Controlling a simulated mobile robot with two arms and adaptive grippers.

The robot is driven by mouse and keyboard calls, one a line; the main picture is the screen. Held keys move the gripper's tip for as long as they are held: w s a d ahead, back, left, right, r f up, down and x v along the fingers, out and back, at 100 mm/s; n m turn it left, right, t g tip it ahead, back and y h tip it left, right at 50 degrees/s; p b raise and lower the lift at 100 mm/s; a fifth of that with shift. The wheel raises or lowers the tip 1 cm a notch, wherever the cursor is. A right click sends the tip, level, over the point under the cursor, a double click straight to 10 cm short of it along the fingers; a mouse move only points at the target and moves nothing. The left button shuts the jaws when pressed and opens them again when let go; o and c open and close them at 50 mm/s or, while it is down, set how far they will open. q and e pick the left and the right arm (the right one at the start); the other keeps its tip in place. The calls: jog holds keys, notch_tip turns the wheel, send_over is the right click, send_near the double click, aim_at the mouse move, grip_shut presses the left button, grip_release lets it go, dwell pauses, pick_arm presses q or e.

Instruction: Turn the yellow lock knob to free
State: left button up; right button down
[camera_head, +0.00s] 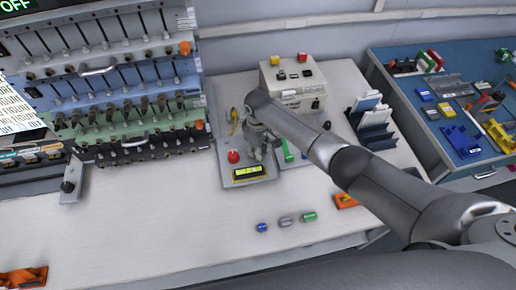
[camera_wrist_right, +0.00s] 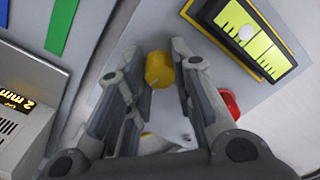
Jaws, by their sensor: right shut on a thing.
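The yellow lock knob (camera_wrist_right: 158,68) shows in the right wrist view, between the two fingers of my right gripper (camera_wrist_right: 156,60). The fingers are shut on it. In the head view my right gripper (camera_head: 258,152) is over the grey panel (camera_head: 262,184) on the bench, and its hand hides the knob there. How far the knob is turned cannot be told. A red button (camera_wrist_right: 230,103) and a yellow-framed gauge (camera_wrist_right: 247,35) lie close beside the gripper in the wrist view. My left gripper is not in view.
A beige box (camera_head: 300,75) with red and yellow buttons stands behind the panel. Several racks of channels stand at the left. Small cylinders (camera_head: 286,221) lie on the bench front. A white-and-dark rack (camera_head: 372,120) stands right of my arm.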

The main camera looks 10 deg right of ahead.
jog(key=shift+n, duration=0.6)
jog(key=c, duration=1.2)
grip_release()
jog(key=shift+r, duration=0.15)
notch_tip(320, 180, up, 12)
